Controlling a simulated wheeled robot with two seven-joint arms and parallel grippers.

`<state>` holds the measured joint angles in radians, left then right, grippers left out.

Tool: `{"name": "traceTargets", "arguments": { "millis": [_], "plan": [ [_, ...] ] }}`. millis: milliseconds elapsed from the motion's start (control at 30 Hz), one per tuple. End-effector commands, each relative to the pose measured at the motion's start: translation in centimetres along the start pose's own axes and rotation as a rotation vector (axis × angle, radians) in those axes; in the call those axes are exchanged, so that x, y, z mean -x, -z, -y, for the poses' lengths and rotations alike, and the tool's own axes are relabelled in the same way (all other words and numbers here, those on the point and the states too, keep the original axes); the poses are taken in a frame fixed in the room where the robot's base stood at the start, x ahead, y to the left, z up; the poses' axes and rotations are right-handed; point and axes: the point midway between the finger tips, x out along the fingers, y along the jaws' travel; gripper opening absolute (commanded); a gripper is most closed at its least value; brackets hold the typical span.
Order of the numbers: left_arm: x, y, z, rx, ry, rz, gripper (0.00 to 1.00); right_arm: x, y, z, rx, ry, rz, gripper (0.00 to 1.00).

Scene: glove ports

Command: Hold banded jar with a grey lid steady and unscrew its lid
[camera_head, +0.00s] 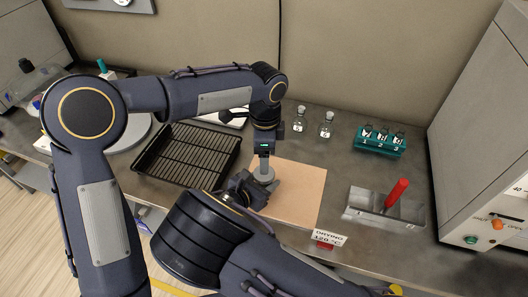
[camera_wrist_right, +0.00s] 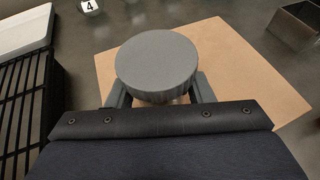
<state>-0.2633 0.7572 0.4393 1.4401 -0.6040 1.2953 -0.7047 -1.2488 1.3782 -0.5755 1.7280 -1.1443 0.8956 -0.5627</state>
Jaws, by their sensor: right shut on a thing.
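The jar's grey lid (camera_wrist_right: 157,64) fills the middle of the right wrist view, seen from above. It also shows in the head view (camera_head: 265,174), over the tan mat. The jar's body is almost wholly hidden under the lid and behind my gripper, so I cannot see its bands. My right gripper (camera_head: 260,188) is shut on the jar below the lid, one finger on each side. My left gripper (camera_head: 264,163) points straight down just above the lid. Its fingers are too small to tell whether they are open, and I see no contact in the wrist view.
The tan mat (camera_head: 306,191) lies on the grey bench. A black wire rack (camera_head: 184,154) is to its left. Two small bottles (camera_head: 326,126) stand behind, and a teal vial rack (camera_head: 380,142) is back right. A metal tray (camera_head: 372,211) with a red handle lies right.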

Motion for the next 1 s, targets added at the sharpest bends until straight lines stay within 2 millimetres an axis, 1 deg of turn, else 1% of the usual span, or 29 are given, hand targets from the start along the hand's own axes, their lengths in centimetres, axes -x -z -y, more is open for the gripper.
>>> {"name": "traceTargets", "arguments": {
  "millis": [33, 100, 600, 700, 800, 900, 1000],
  "plan": [
    [-0.07, 0.01, -0.04, -0.124, -0.003, 0.000, 0.71, 0.00, -0.02, -0.01, 0.000, 0.000, 0.000, 0.00],
    [-0.08, -0.01, -0.03, -0.317, -0.003, 0.000, 0.71, 0.00, -0.02, -0.01, 0.000, 0.000, 0.000, 0.00],
    [0.08, -0.04, 0.04, -1.672, 0.003, -0.001, 0.71, 0.00, -0.03, 0.00, 0.000, 0.000, 0.001, 0.00],
    [0.14, -0.07, 0.10, -1.894, 0.007, 0.000, 0.71, 0.00, -0.03, -0.01, 0.000, 0.000, 0.001, 0.00],
    [0.21, -0.10, 0.16, -2.066, 0.011, 0.003, 0.71, 0.00, -0.04, -0.01, 0.000, 0.000, 0.001, 0.00],
    [0.29, -0.10, 0.18, -2.180, 0.013, 0.005, 0.71, 0.00, -0.04, -0.01, 0.000, 0.000, 0.001, 0.00],
    [0.18, -0.14, 0.20, -2.240, 0.013, 0.005, 0.71, 0.00, -0.03, -0.01, 0.000, 0.000, 0.001, 0.00]
  ]
}}
